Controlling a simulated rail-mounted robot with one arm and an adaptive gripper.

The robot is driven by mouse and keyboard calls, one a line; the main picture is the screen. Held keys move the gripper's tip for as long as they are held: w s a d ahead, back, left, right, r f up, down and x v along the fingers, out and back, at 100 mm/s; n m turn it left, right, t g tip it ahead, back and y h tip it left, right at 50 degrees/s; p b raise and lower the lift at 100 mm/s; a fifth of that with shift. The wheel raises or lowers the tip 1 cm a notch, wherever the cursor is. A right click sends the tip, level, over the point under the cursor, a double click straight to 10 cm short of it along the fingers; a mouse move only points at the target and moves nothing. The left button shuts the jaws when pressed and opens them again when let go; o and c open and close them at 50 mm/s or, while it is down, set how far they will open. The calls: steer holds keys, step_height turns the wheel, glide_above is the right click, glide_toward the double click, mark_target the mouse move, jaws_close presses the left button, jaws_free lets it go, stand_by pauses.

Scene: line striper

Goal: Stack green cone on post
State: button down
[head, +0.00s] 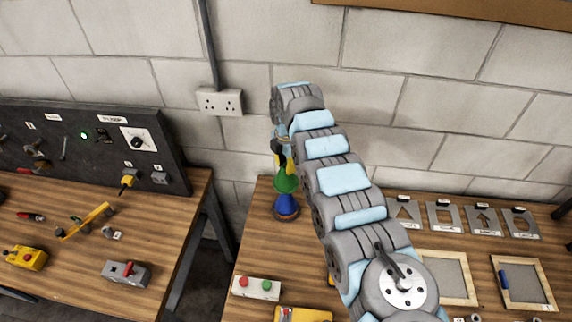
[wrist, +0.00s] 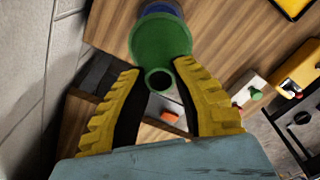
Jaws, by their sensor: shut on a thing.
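The green cone (head: 286,184) is upright at the left end of the right-hand workbench in the head view. It shows below the fingers of my gripper (head: 283,165), which is shut on its narrow top. In the wrist view the green cone (wrist: 160,38) lies between the yellow fingertips of my gripper (wrist: 160,70), its round open tip facing the camera. A blue cone (head: 286,208) stands on the bench directly under the green one, its edge also showing in the wrist view (wrist: 160,7). I cannot tell whether the green cone rests on it. The post is hidden.
A button box (head: 256,288) and a yellow item (head: 303,314) lie nearer the front. Metal stencil plates (head: 443,217) and framed trays (head: 450,276) are to the right. The wall (head: 290,45) is close behind. A gap separates the left bench (head: 180,240).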

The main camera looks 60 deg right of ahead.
steer(key=shift+f+b, duration=0.9)
steer(key=shift+f, duration=1.25)
stand_by(1.7)
steer(key=shift+f+b, duration=1.4)
steer(key=shift+f, duration=1)
steer(key=shift+f, duration=0.15)
steer(key=shift+f+b, duration=1.25)
steer(key=shift+f, duration=0.35)
steer(key=c, duration=0.9)
jaws_free()
steer(key=shift+o, duration=0.2)
steer(key=shift+r, duration=0.2)
